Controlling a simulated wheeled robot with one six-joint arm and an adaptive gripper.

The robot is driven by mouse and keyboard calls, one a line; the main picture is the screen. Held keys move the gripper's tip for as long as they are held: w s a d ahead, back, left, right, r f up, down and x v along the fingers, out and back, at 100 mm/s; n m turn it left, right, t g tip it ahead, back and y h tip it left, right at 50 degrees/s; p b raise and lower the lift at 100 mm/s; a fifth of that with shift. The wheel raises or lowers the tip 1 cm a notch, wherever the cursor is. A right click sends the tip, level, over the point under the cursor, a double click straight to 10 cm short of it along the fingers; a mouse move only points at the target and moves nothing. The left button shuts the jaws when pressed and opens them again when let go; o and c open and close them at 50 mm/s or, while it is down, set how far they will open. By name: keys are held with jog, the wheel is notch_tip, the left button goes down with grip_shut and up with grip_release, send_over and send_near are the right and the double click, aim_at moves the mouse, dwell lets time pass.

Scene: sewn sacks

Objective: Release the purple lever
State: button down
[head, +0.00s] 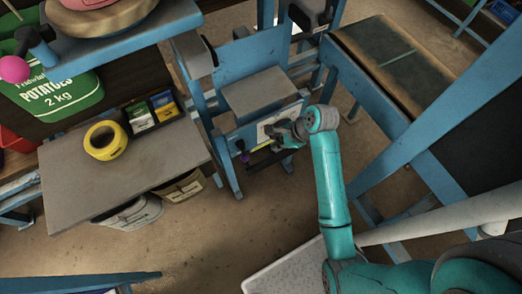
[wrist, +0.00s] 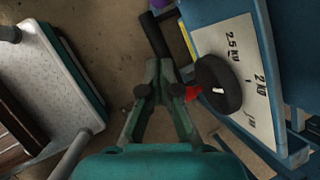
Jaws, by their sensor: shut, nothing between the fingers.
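The purple lever's end (head: 244,157) shows small and dark low on the blue frame in the head view. A bit of purple (wrist: 158,4) shows at the top edge of the wrist view, beside a black bar (wrist: 152,35). My gripper (head: 280,133) is at the front of the blue frame, to the right of the purple end. In the wrist view my gripper (wrist: 163,68) has its teal fingers together, with their tips by the lower end of the black bar. I cannot tell whether they touch it. Nothing shows between the fingers.
A black dial knob (wrist: 218,85) with a red pointer (wrist: 192,92) sits on a white scale plate (wrist: 235,45), close right of my fingers. A grey table (head: 130,175) with yellow tape (head: 106,140) stands left. A pink ball knob (head: 14,69) is at upper left.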

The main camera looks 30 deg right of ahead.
aim_at(243, 152)
jog(key=shift+d, duration=0.2)
jog(key=w+a+r+x, duration=0.1)
jog(key=a+x, duration=0.1)
jog(key=x, duration=1)
jog(key=shift+a+f, duration=0.2)
jog(key=shift+a, duration=0.3)
